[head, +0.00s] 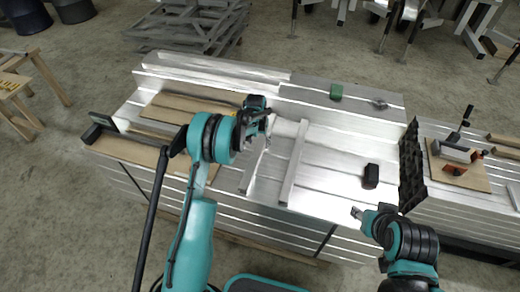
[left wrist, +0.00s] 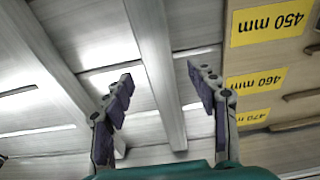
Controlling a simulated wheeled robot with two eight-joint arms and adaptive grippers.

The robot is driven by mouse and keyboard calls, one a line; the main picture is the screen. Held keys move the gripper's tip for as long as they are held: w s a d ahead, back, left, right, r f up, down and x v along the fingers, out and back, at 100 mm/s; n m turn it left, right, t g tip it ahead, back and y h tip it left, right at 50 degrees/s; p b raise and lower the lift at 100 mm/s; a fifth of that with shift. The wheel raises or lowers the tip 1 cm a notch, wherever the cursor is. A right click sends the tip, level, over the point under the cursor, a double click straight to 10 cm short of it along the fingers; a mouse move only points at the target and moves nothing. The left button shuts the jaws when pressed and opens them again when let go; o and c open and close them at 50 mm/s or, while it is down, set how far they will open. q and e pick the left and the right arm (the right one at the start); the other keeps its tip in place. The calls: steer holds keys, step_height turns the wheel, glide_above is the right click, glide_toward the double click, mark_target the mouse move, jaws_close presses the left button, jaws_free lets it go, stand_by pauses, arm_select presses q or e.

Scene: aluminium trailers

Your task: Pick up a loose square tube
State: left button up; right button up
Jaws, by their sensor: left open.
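Two loose pale square tubes lie side by side on the aluminium trailer bed (head: 325,190). The right tube (head: 294,163) shows at full length in the head view; the left tube (head: 252,170) is partly hidden by my left gripper (head: 264,118). In the left wrist view, one tube (left wrist: 160,75) runs between the spread fingers of my left gripper (left wrist: 160,92), apparently farther from the camera than the fingertips. The other tube (left wrist: 48,60) lies to its left. My left gripper is open and empty. My right gripper (head: 358,212) is low near the bed's front edge; its jaws are unclear.
Boards with yellow labels (left wrist: 268,22) lie beside the tubes. A board with tools (head: 460,175) lies farther right. The bed between right tube and black block is clear.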

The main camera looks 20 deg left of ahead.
mark_target(259, 147)
arm_select(q)
steer(key=f+b, duration=0.1)
steer(key=f, duration=0.2)
steer(key=w+f+b, duration=0.1)
steer(key=f, duration=0.1)
steer(key=shift+b, duration=0.3)
steer(key=shift+s+r, duration=0.1)
steer(key=shift+c, duration=0.3)
jaws_close()
steer(key=shift+r, duration=0.1)
